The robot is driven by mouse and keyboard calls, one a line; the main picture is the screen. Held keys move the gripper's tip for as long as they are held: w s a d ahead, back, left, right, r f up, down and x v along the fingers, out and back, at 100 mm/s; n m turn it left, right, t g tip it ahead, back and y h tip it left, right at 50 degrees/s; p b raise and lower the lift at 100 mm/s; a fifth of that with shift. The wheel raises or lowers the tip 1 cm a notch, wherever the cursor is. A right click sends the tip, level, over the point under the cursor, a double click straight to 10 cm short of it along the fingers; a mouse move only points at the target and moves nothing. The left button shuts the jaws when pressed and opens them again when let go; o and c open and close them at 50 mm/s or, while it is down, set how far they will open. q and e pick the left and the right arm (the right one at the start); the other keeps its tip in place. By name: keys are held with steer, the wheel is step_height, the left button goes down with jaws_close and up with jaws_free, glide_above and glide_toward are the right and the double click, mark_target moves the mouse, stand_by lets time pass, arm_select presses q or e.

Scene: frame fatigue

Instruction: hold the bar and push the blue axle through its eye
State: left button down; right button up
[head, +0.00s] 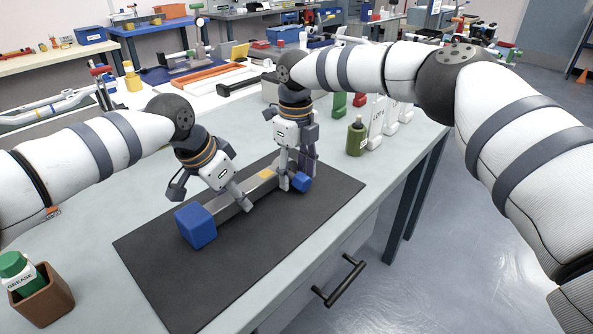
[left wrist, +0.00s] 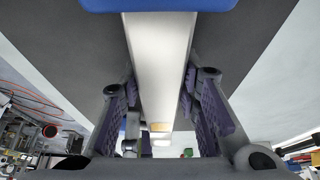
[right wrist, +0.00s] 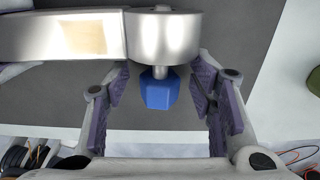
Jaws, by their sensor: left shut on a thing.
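The grey metal bar (head: 228,211) lies along the black mat, with a blue block (head: 197,226) at its near left end. My left gripper (head: 238,196) is shut on the bar; the bar runs between its fingers in the left wrist view (left wrist: 158,75). The bar's round eye (right wrist: 165,38) is at its other end. The blue axle (right wrist: 158,92) shows a hexagonal head, with a short grey shaft between head and eye. My right gripper (right wrist: 160,105) is open, its fingers on either side of the axle head and apart from it. How deep the shaft sits is hidden.
The black mat (head: 330,200) lies on a grey table (head: 95,215). A green bottle (head: 357,137) and white containers stand behind at the right. A brown box with a grease bottle (head: 22,272) is at the near left. The mat's right part is bare.

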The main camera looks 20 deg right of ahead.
mark_target(296, 175)
steer(key=shift+w+r, duration=0.1)
steer(key=shift+w, duration=0.05)
step_height(296, 175, up, 12)
steer(key=shift+f, duration=0.25)
stand_by(0.9)
